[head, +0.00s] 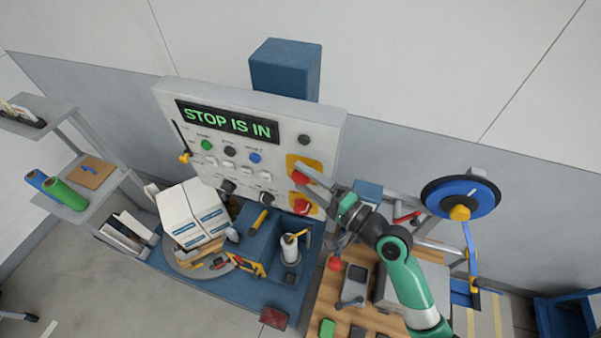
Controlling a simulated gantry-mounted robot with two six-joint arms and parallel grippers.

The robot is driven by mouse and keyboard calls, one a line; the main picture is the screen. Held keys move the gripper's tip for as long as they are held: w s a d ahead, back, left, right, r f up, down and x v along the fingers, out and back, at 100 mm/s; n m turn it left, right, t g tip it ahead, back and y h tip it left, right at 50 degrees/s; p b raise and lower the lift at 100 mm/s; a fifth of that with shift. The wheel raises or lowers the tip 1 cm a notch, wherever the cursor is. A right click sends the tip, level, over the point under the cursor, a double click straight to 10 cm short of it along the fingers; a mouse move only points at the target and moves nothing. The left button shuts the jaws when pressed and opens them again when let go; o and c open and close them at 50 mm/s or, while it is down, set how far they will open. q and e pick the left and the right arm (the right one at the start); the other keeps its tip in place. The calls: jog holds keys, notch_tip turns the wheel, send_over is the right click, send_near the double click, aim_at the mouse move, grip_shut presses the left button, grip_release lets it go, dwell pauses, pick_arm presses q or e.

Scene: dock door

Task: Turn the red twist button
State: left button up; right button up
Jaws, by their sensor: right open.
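The control panel (262,110) stands upright at the back, and its display (226,121) reads "STOP IS IN" in green. A red button (299,177) sits on a yellow plate at the panel's right side. A second red button (302,207) sits below it on another yellow plate. I cannot tell which is the twist button. My left gripper is not in view.
White boxes (190,213) stand left of the panel's foot on a round tray. A blue block (258,232) and a cup of tools (290,250) stand in front of the panel. A wooden board with devices lies below my right arm. A blue reel (478,190) stands at the right.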

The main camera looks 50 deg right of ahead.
jog(key=shift+w, duration=0.8)
jog(key=c, duration=1.3)
jog(key=shift+f+b, duration=0.2)
jog(key=shift+b, duration=0.45)
jog(key=m+t+h+b, duration=0.1)
jog(key=m+t+b, duration=0.1)
jog(key=b, duration=0.6)
jog(key=m+t+b, duration=0.2)
jog(key=t+b, duration=0.2)
jog(key=b, duration=0.4)
jog(key=shift+f+t+h+b, duration=0.15)
jog(key=shift+t+h+b, duration=0.15)
jog(key=shift+h, duration=0.1)
jog(key=shift+r+m+t+b, duration=0.3)
jog(key=shift+b, duration=0.25)
jog(key=shift+h, duration=0.4)
